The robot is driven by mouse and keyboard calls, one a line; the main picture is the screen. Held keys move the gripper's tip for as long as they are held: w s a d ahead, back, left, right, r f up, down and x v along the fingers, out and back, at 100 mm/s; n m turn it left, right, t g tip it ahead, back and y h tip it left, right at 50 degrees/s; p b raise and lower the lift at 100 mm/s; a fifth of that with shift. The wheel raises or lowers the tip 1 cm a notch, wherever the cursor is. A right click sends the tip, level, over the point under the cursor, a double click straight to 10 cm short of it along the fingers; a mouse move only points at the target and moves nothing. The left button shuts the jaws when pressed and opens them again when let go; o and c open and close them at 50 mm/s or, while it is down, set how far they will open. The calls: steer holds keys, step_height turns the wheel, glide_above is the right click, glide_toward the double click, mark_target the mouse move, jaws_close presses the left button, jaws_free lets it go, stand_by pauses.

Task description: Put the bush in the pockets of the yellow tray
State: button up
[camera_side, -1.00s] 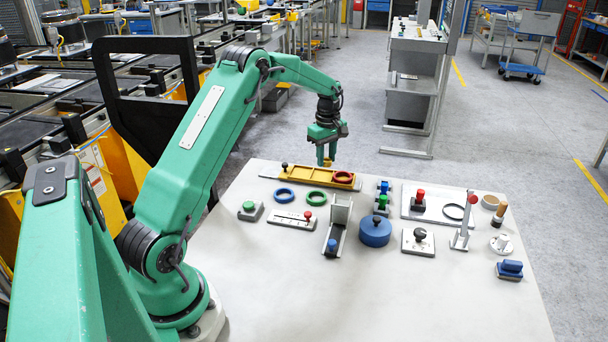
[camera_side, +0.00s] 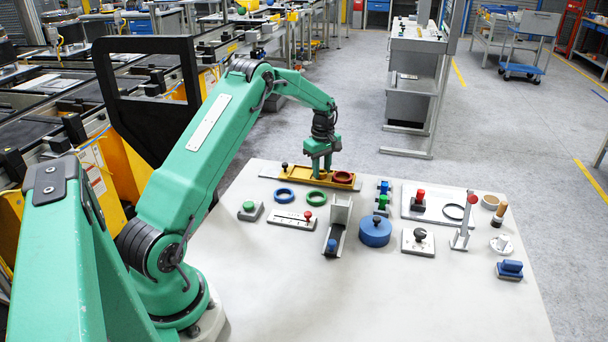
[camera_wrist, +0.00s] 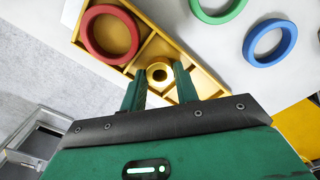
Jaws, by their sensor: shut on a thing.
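The yellow tray (camera_side: 280,170) lies at the far edge of the table, with several pockets divided by walls. My gripper (camera_side: 320,171) is lowered at the tray's middle. In the wrist view my gripper (camera_wrist: 159,80) has its two fingers on either side of a brass-yellow bush (camera_wrist: 160,73) with a round hole, and is shut on it. The bush is at a middle pocket of the tray (camera_wrist: 197,62); whether it touches the pocket floor I cannot tell. A red ring (camera_wrist: 109,35) sits in the pocket beside it. In the side view the bush is mostly hidden by the gripper.
A blue ring (camera_side: 284,195) and a green ring (camera_side: 316,198) lie just in front of the tray. Several knobbed fixtures and a blue cylinder (camera_side: 376,232) stand to the right. The near table is clear.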

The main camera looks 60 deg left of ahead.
steer(key=shift+f, duration=0.15)
steer(key=o, duration=0.7)
step_height(320, 180, up, 12)
steer(key=shift+r, duration=0.15)
stand_by(0.5)
stand_by(0.5)
